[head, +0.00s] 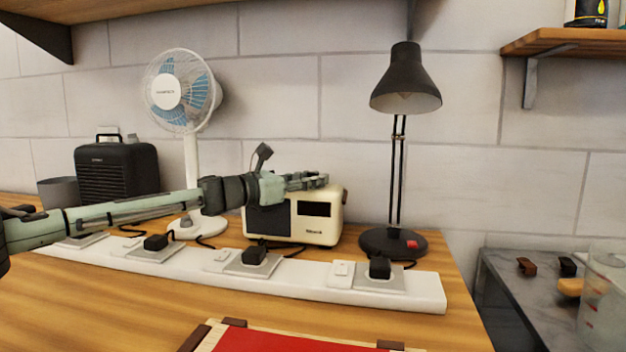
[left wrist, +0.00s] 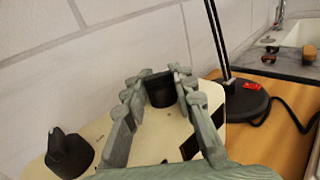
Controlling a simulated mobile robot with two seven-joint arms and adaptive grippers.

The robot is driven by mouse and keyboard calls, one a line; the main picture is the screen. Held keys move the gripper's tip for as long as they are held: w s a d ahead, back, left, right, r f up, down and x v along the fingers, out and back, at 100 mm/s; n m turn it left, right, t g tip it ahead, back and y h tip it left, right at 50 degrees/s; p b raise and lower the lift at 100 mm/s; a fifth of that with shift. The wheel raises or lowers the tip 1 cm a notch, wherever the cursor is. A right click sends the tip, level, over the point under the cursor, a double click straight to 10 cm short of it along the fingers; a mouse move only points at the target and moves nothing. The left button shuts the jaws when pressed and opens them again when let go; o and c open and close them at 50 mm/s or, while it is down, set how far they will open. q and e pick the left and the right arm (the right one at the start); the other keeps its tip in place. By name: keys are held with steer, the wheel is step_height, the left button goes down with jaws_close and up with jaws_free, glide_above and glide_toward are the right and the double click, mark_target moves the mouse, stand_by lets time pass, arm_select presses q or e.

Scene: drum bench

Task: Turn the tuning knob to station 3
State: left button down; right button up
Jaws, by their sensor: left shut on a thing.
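The cream radio (head: 317,232) stands on the bench behind the power strip, with a dark window (head: 313,209) on its front. In the left wrist view, two black knobs are on the radio's cream top (left wrist: 98,130). My left gripper (head: 323,180) reaches over the top from the left. Its fingers are shut on the farther black knob (left wrist: 160,92), one on each side. The other black knob (left wrist: 68,154), with a raised grip, stands apart at lower left. I cannot read any station marks or tell which station is set. My right gripper is not in view.
A black lamp (head: 395,243) with a red switch stands right of the radio. A white fan (head: 192,170) and black heater (head: 118,172) stand left. A white power strip (head: 325,284) with plugs runs in front, and a red-topped board (head: 290,340) lies nearest.

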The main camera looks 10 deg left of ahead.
arm_select(q)
steer(key=c, duration=1.2)
jaws_free()
steer(key=v, duration=1.2)
